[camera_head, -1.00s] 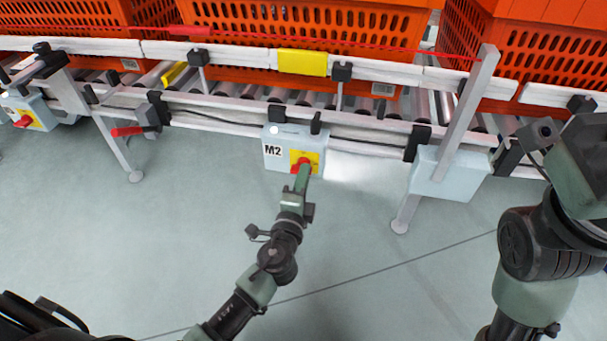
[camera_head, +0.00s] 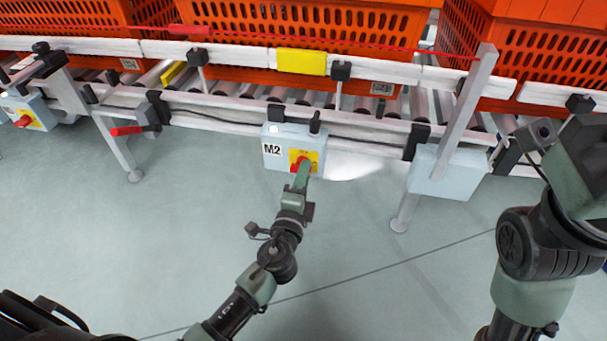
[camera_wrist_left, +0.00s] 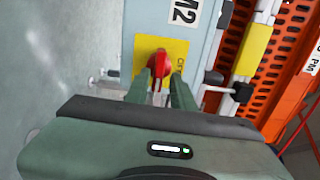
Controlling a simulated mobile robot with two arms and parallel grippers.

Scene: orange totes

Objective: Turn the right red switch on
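The right red switch (camera_head: 299,164) is a red knob on a yellow plate, on the front of a pale box marked M2 (camera_head: 271,150) under the conveyor. My left gripper (camera_head: 303,172) is at this knob and partly covers it in the head view. In the left wrist view, its two green fingers (camera_wrist_left: 161,82) are apart, one on each side of the red knob (camera_wrist_left: 159,62). A narrow gap shows beside the knob's lower part; firm contact cannot be seen. My right gripper's body (camera_head: 583,165) is at the right edge, its fingers hidden.
Another red switch (camera_head: 23,121) is on a box at the far left. A red-handled lever (camera_head: 126,131) sits on the conveyor frame. Orange totes (camera_head: 300,25) stand on the rollers. A slanted metal post (camera_head: 464,110) stands to the right. The floor in front is clear.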

